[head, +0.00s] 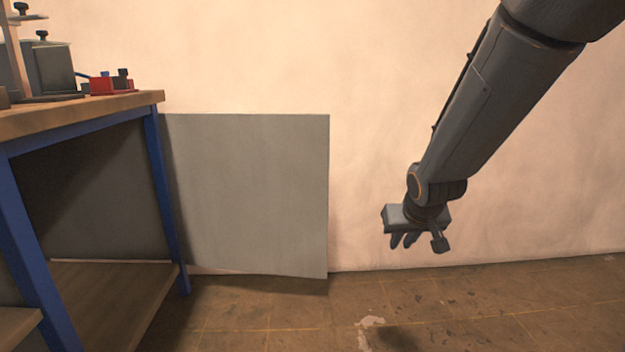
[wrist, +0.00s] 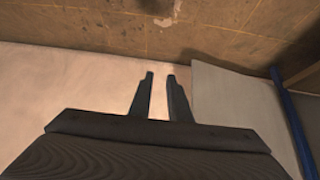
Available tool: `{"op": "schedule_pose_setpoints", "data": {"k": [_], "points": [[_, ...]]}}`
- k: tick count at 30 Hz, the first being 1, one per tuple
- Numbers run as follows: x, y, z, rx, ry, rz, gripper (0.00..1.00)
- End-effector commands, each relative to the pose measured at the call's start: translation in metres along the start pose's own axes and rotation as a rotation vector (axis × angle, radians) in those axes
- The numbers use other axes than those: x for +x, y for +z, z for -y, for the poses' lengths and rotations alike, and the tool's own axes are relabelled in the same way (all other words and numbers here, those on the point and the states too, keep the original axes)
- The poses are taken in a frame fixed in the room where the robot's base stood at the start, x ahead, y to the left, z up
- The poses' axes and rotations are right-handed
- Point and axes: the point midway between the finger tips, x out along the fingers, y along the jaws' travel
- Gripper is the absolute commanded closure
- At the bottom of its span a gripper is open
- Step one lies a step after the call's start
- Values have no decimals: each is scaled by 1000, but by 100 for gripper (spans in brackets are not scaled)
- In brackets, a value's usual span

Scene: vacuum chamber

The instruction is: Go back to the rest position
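My gripper (head: 402,241) hangs from my arm on the right side of the head view, in front of the bare wall and above the floor. It points down and is well to the right of the workbench. In the wrist view, the two dark fingers of my gripper (wrist: 160,76) stand apart with a narrow gap between them. Nothing is between the fingers; wall and floor show past them.
A workbench (head: 80,116) with blue legs stands at the left, with a red block (head: 101,85) and grey equipment (head: 50,68) on top. A grey panel (head: 250,195) leans against the wall (head: 380,80). The tiled floor (head: 480,305) at right is clear.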

Motion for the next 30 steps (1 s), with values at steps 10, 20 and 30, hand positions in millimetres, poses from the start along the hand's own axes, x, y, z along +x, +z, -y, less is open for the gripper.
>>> {"op": "schedule_pose_setpoints", "data": {"k": [10,20,30], "points": [[-52,146,14,16,-19,287,83],[-95,189,60,-52,-85,393,83],[-167,203,148,-241,-207,443,83]]}}
